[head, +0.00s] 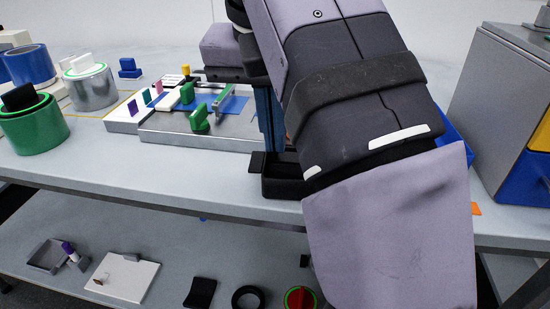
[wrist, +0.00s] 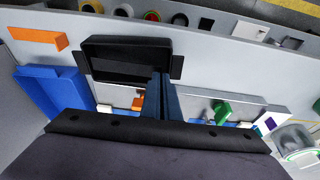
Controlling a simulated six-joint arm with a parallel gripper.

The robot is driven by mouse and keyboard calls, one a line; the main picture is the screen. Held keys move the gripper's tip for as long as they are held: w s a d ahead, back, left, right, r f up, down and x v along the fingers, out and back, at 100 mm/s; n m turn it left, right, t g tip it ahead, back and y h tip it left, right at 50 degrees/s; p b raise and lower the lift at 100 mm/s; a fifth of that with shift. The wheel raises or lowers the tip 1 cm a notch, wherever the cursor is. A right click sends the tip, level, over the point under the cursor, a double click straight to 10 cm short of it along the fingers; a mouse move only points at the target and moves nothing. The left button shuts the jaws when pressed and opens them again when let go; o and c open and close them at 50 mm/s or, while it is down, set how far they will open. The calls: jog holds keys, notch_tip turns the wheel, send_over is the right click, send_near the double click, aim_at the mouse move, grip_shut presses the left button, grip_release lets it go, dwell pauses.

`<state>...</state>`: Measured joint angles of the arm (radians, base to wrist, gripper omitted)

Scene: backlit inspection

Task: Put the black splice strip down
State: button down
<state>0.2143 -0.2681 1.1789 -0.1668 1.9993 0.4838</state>
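My gripper (wrist: 161,76) shows in the wrist view as two dark blue fingers almost touching, with no clear gap between them. I cannot make out a black splice strip between the fingertips or elsewhere. In the head view my gripper (head: 275,148) points down at the near side of the workbench, partly hidden by my arm. A black open tray (wrist: 125,47) with side tabs lies right by the fingertips. The tray also shows in the head view (head: 283,187), just below and in front of the fingers. Its inside is dark, and my arm covers its right part.
A grey fixture board (head: 165,128) with green clamps and a blue sheet stands left of my gripper. Coloured tape rolls (head: 36,128) are farther left. A grey cabinet (head: 495,100) with a blue bin stands right. A lower shelf holds small parts.

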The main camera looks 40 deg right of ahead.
aim_at(275, 158)
jog(key=shift+f+b, duration=1.3)
jog(key=shift+f, duration=0.55)
jog(key=shift+f, duration=0.1)
jog(key=shift+f, duration=0.15)
jog(key=c, duration=2.3)
grip_release()
jog(key=shift+r, duration=0.2)
jog(key=shift+p+v, duration=2.35)
jog(key=shift+v, duration=0.5)
jog(key=shift+w, duration=0.1)
